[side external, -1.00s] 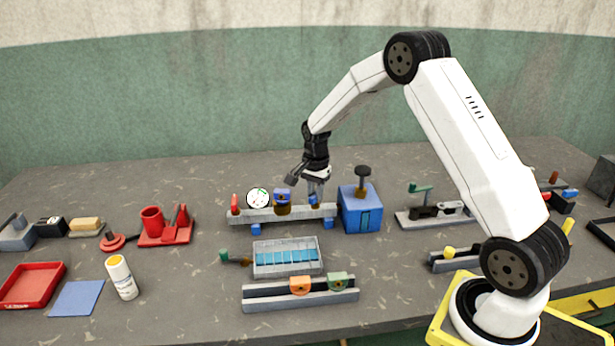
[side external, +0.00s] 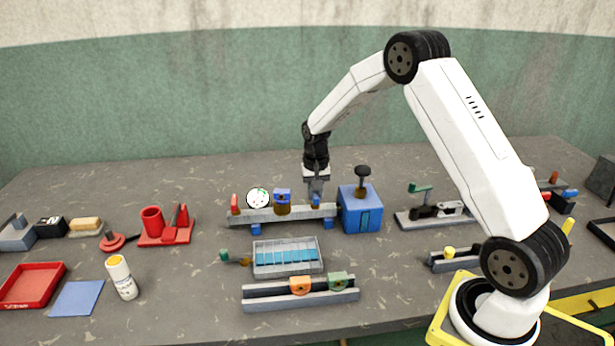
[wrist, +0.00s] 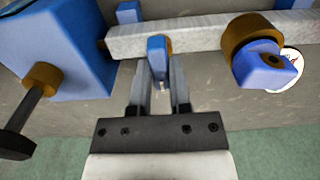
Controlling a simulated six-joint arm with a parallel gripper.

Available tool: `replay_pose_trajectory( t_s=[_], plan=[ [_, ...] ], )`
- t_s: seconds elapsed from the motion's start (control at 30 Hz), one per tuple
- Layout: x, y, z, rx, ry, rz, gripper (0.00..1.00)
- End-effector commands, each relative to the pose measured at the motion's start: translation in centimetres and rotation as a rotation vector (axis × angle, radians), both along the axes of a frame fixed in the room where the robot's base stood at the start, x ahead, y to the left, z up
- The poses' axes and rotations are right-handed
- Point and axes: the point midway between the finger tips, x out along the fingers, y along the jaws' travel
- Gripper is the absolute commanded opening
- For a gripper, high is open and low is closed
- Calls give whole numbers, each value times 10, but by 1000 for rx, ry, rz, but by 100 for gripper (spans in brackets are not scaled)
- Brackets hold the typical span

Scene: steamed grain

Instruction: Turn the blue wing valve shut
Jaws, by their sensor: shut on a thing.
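The blue wing valve (side external: 316,200) sits on top of the grey pipe rail (side external: 262,216), close to the blue box (side external: 361,214). My gripper (side external: 316,195) points down over it, with its fingers shut on the wing. In the wrist view the blue wing (wrist: 158,46) shows between the two fingertips (wrist: 157,58), its length pointing across the pipe (wrist: 190,38). The fingers hide the wing's sides.
A second blue part on a brass collar (side external: 283,197) and a round white gauge (side external: 258,198) stand left along the pipe. The blue box has a tall dark-topped stem (side external: 362,175) right of my gripper. A grey tray with blue strips (side external: 287,257) lies in front.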

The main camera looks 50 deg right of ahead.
Motion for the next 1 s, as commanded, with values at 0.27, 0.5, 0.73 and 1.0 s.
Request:
replay_pose_trajectory(
  t_s=[0.27,0.5,0.73,1.0],
  plan=[
    [0,0,1,-1,-1,11,0],
    [0,0,1,-1,-1,10,59],
    [0,0,0,-1,-1,9,59],
    [0,0,7,-1,-1,8,59]
  ],
)
